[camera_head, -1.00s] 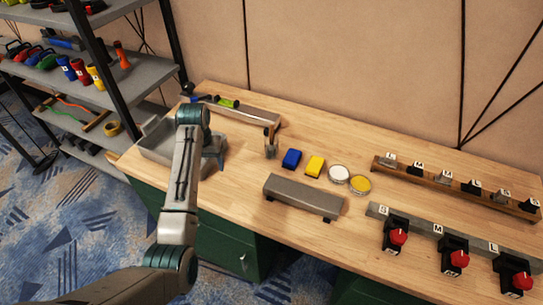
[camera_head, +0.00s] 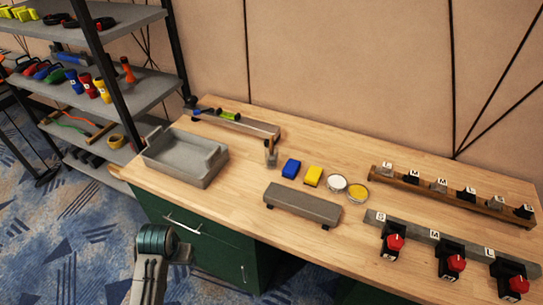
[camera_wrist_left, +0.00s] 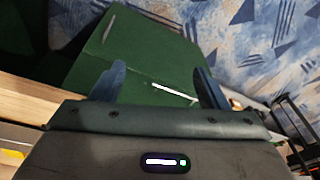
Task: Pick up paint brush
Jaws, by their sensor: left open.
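A small upright item with a grey body and a brownish top (camera_head: 270,153) stands on the wooden table (camera_head: 230,210), at the front of a rail; it may be the paint brush, but it is too small to be sure. My left gripper (camera_wrist_left: 160,86) shows in the left wrist view, with its two fingers apart and nothing between them. It points at the green cabinet (camera_wrist_left: 140,50) and the blue carpet, away from the tabletop items. In the head view only part of my left arm shows, low at the left. My right gripper is in neither view.
A grey tray (camera_head: 187,160) sits at the table's left end. A grey bench-like block (camera_head: 303,203), blue block (camera_head: 291,168), yellow block (camera_head: 313,176) and two round tins (camera_head: 347,187) stand mid-table. Red-knobbed devices (camera_head: 394,242) line the right front. A shelf (camera_head: 130,95) stands left.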

